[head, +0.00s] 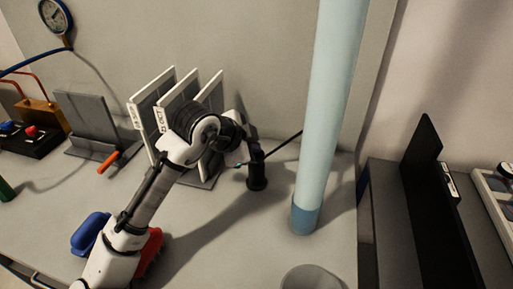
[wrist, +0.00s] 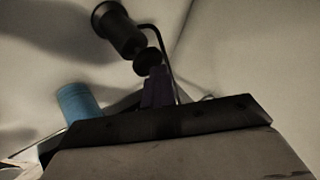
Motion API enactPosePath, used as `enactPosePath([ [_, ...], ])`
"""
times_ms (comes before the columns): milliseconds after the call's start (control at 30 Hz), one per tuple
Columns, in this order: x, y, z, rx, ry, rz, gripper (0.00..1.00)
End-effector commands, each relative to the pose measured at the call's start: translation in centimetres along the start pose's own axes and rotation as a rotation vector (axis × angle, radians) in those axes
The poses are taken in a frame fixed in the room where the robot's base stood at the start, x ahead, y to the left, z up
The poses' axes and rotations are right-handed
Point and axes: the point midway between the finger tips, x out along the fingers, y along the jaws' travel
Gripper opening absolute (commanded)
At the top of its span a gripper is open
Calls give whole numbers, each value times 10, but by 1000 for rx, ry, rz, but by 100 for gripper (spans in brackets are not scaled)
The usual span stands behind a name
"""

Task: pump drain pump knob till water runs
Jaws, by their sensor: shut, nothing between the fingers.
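The drain pump (head: 257,178) is a black upright cylinder on the bench, right of my arm's end in the head view. In the wrist view the pump body (wrist: 122,33) is at the upper left, with its round black knob (wrist: 147,61) at the near end. My gripper (wrist: 157,72) is shut and empty, its fingertips right by the knob; I cannot tell whether they touch it. In the head view my gripper (head: 243,158) is partly hidden by my wrist. A tall pale tube (head: 335,100) stands right of the pump, darker blue at its foot.
A thin black rod (head: 282,146) runs from the pump toward the tube. White-framed panels (head: 170,90) stand behind my arm. A grey round container (head: 312,278) is at the front edge. Blue and red items (head: 90,233) lie beside my arm. Bare bench lies front of the pump.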

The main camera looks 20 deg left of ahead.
Motion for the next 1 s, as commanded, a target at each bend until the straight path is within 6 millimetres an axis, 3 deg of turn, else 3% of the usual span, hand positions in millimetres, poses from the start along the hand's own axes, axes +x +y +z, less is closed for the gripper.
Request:
enactPosePath([
  [1000, 15, 11, 7, -11, 9, 14, 0],
])
